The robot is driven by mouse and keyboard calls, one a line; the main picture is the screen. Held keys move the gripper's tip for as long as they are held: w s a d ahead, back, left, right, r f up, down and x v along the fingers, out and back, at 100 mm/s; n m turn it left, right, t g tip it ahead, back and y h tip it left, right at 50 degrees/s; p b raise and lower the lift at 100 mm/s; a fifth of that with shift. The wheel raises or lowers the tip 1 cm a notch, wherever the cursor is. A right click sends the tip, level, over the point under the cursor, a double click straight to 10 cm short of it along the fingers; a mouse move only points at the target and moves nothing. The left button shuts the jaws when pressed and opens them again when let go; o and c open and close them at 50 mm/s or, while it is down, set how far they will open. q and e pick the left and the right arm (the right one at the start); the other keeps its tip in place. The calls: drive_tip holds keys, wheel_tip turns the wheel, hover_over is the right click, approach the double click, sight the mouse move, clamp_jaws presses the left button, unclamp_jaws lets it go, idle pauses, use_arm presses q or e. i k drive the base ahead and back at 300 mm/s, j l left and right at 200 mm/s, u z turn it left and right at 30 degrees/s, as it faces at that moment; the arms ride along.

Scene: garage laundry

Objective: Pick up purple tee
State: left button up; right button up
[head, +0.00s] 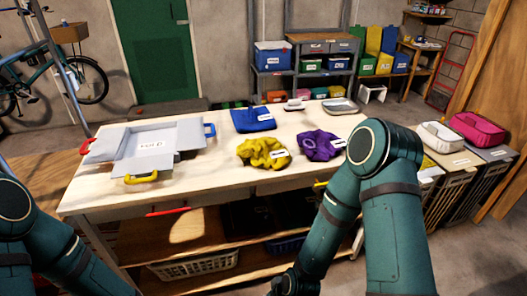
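The purple tee (319,145) lies crumpled on the light wooden table (215,187), towards its right side, with a white label on its right part. A crumpled yellow garment (262,152) lies just left of it. A flat blue garment (253,119) lies behind the yellow one. My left arm comes in at the lower left, and its gripper is outside the picture. My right arm rises in front of the table's right end and bends back down. Its wrist reaches the bottom edge, and I see no gripper fingers. Nothing covers the purple tee.
A grey folding board (150,143) with coloured handles fills the table's left part. A grey tray (340,107) and a small white item (294,104) stand at the back right. Bins (440,136) stand right of the table. A basket (195,266) sits on the lower shelf.

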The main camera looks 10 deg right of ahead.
sight(322, 140)
drive_tip(key=z, duration=1.35)
drive_tip(key=i, duration=0.05)
